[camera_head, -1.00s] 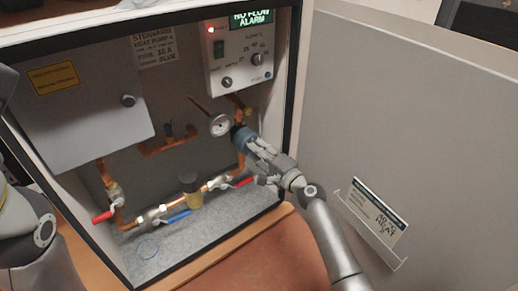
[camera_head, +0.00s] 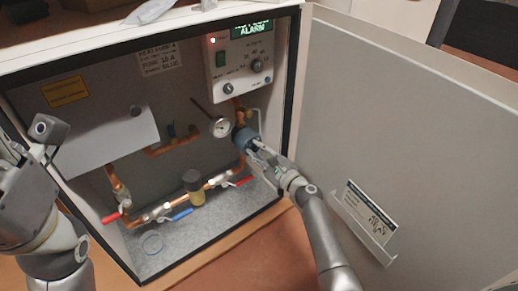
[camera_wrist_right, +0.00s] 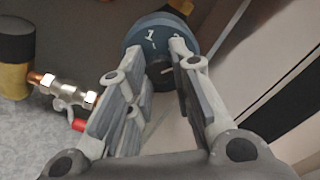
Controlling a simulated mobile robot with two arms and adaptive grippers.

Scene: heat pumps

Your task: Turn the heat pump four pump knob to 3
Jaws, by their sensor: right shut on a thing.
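The blue pump (camera_head: 239,136) sits on the copper pipework at the right inside the open heat pump cabinet. In the right wrist view, its blue face (camera_wrist_right: 153,24) shows a 1 and another mark partly covered by a finger. The dark pump knob (camera_wrist_right: 160,73) at its centre has a pale line; I cannot tell its exact setting. My right gripper (camera_head: 252,146) is shut on this knob, and its fingers (camera_wrist_right: 172,68) are on both sides of it. My left gripper (camera_head: 28,142) is open and empty at the left, in front of the cabinet.
The open cabinet door (camera_head: 400,130) stands right of my right arm. A control box (camera_head: 238,62) and a gauge (camera_head: 220,127) are above the pump. Red valve handles (camera_head: 240,182) and a blue one (camera_head: 180,215) are below.

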